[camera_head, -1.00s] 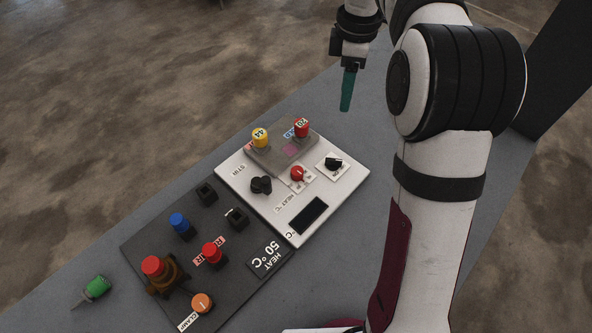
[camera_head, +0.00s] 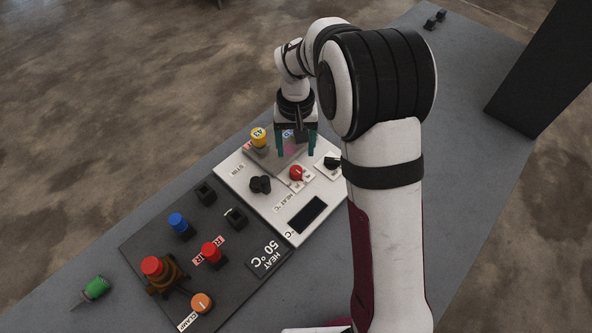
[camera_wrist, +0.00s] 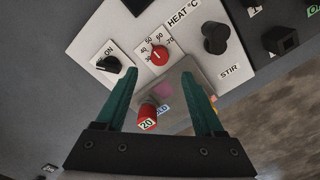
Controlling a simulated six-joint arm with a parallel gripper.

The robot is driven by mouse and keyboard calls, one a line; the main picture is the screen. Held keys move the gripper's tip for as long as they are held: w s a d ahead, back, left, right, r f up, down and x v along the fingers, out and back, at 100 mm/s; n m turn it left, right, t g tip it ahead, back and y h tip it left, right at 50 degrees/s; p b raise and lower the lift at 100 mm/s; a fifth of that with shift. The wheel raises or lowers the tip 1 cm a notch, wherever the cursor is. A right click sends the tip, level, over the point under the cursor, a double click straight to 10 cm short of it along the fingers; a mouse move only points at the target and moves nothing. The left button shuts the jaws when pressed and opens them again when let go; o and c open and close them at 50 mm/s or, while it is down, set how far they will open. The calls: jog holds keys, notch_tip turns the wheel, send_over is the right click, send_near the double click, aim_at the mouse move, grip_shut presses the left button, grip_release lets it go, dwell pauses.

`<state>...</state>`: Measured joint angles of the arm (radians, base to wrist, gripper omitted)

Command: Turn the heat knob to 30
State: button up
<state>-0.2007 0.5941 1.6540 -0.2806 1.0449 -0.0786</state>
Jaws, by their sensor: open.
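The heat knob (camera_head: 296,172) is a small red dial on the white panel (camera_head: 325,205). It also shows in the wrist view (camera_wrist: 160,54), under the "HEAT °C" label, with a scale from 30 to 70 around it. Its small white mark is on the upper side, but I cannot tell the exact number. My gripper (camera_head: 296,150) is open above the far part of the panel, with green fingers pointing down. In the wrist view the fingertips (camera_wrist: 159,76) are spread, with the knob just beyond them. Nothing is gripped.
A red-capped piece (camera_wrist: 147,114) marked 20 stands between the fingers in the wrist view. A yellow-capped piece (camera_head: 259,138) stands beside the gripper. A black stir knob (camera_head: 260,184), an ON switch (camera_head: 333,161) and a dark display (camera_head: 307,215) surround the knob. A card (camera_head: 268,257) reads "HEAT 50 °C".

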aim_at(296, 170)
notch_tip(296, 170, down, 9)
jog(key=shift+f, duration=0.1)
grip_shut()
dwell(0.7)
dwell(1.1)
